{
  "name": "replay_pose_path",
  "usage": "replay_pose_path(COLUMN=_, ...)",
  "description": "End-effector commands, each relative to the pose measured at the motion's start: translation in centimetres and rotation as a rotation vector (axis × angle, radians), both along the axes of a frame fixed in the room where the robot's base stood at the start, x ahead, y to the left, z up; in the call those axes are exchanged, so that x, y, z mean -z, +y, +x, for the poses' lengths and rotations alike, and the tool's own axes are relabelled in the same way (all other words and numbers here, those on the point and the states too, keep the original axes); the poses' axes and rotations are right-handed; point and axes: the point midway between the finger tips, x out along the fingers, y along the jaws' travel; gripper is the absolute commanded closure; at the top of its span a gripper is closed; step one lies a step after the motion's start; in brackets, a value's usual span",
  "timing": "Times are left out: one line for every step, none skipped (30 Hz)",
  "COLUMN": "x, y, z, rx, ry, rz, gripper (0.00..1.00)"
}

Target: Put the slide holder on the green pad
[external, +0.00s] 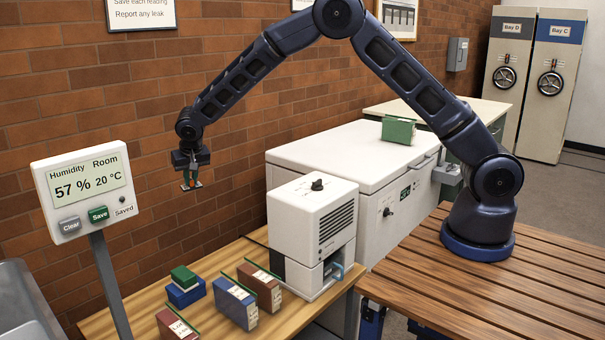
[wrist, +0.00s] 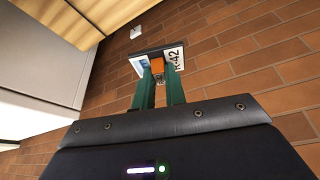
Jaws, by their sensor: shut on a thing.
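My gripper (external: 191,184) hangs high in front of the brick wall, above the left part of the wooden table. In the wrist view its two green fingers (wrist: 158,84) are closed on a small slide holder (wrist: 176,58). It is a flat piece with a dark edge, a white label reading K-42 and a bluish patch; an orange part shows between the fingers. In the external view it is too small to make out well. I cannot pick out a flat green pad for certain. A small green block (external: 184,274) lies on a blue box (external: 186,294) on the table.
On the wooden table (external: 130,322), brown and blue boxes (external: 236,303) stand near a white machine (external: 312,225). A humidity display (external: 84,190) rises on a post at the left. A green box (external: 398,131) sits on the white chest (external: 350,150). The air around my gripper is clear.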

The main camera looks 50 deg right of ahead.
Motion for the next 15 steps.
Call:
replay_pose_path(x=0.6, y=2.1, z=-1.1, rx=-0.044, ry=0.0, rz=-0.001, gripper=1.0)
replay_pose_path(x=0.9, y=3.1, z=-1.8, rx=-0.069, ry=0.0, rz=-0.001, gripper=1.0)
replay_pose_path(x=1.2, y=4.5, z=-2.5, rx=-0.1, ry=-0.001, rz=0.0, gripper=1.0)
replay_pose_path(x=1.4, y=5.4, z=-3.1, rx=-0.122, ry=-0.002, rz=0.0, gripper=1.0)
replay_pose_path(x=1.7, y=6.3, z=-3.6, rx=-0.144, ry=-0.002, rz=0.0, gripper=1.0)
replay_pose_path(x=2.0, y=7.3, z=-4.3, rx=-0.169, ry=-0.003, rz=0.0, gripper=1.0)
replay_pose_path(x=2.2, y=8.1, z=-4.8, rx=-0.187, ry=-0.003, rz=0.001, gripper=1.0)
replay_pose_path(x=2.4, y=8.7, z=-5.3, rx=-0.203, ry=-0.004, rz=0.001, gripper=1.0)
replay_pose_path(x=2.5, y=9.5, z=-5.8, rx=-0.222, ry=-0.004, rz=0.001, gripper=1.0)
replay_pose_path(x=2.7, y=10.0, z=-6.2, rx=-0.235, ry=-0.005, rz=0.0, gripper=1.0)
replay_pose_path(x=2.8, y=10.4, z=-6.5, rx=-0.246, ry=-0.005, rz=0.0, gripper=1.0)
replay_pose_path(x=2.9, y=10.8, z=-6.8, rx=-0.256, ry=-0.006, rz=0.001, gripper=1.0)
replay_pose_path(x=3.0, y=11.1, z=-6.9, rx=-0.264, ry=-0.006, rz=0.001, gripper=1.0)
replay_pose_path(x=3.1, y=11.3, z=-7.1, rx=-0.269, ry=-0.007, rz=0.002, gripper=1.0)
replay_pose_path(x=3.3, y=11.5, z=-7.3, rx=-0.275, ry=-0.007, rz=0.002, gripper=1.0)
